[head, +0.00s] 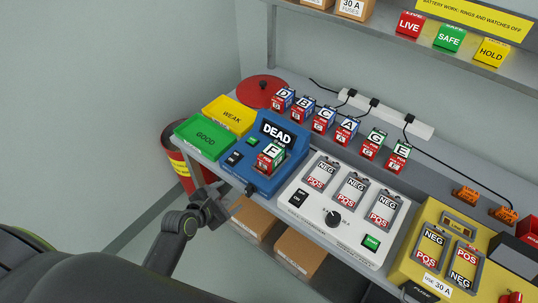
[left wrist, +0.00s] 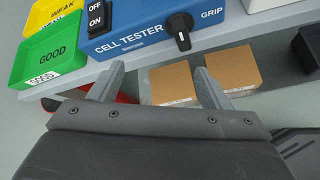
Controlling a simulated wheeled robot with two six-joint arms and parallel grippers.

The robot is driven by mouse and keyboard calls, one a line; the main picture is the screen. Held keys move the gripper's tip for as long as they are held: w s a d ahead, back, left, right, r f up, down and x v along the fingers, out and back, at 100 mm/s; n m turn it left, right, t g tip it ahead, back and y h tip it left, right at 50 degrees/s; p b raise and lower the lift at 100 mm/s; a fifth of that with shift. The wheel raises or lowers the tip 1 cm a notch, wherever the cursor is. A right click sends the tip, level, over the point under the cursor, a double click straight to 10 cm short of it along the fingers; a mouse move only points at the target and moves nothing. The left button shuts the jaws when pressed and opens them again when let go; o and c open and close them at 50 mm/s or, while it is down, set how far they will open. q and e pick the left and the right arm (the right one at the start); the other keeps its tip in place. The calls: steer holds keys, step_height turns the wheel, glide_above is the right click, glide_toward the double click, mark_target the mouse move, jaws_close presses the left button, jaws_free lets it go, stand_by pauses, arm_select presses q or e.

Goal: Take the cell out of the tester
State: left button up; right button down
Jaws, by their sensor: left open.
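The blue cell tester (head: 262,181) stands at the left part of the bench, and its sign reads DEAD. The cell marked F (head: 270,157), with a red lower part, sits upright in it. My left gripper (head: 217,208) is open and empty, in front of the bench edge and below the tester. In the left wrist view its two fingers (left wrist: 160,76) are spread apart, pointing at the front of the tester (left wrist: 140,36). A black knob (left wrist: 180,32) by the word GRIP and an ON/OFF switch (left wrist: 97,17) show there. The cell is outside that view.
Green GOOD (head: 205,138) and yellow WEAK (head: 231,115) trays lie left of the tester. Several cells stand behind it. A white charger (head: 300,206) stands close on its right. Cardboard boxes (head: 303,250) sit below the bench, and a red bin (head: 178,168) stands at its left end.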

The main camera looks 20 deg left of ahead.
mark_target(264, 158)
arm_select(q)
steer(key=w+d+r+n+t+h, duration=0.2)
steer(key=d+r+n, duration=0.15)
steer(key=r, duration=0.75)
steer(key=shift+n, duration=0.45)
steer(key=x, duration=1.1)
steer(key=shift+w+a+f, duration=0.1)
steer(key=shift+f, duration=0.4)
steer(key=shift+w+d+p, duration=0.25)
steer(key=shift+w+p, duration=0.05)
steer(key=shift+w, duration=0.1)
steer(key=shift+x, duration=2.2)
steer(key=shift+s+d+f, duration=0.1)
steer(key=shift+f, duration=0.05)
arm_select(e)
steer(key=shift+w+a+r, duration=0.1)
steer(key=shift+a+r, duration=0.15)
steer(key=shift+r, duration=0.15)
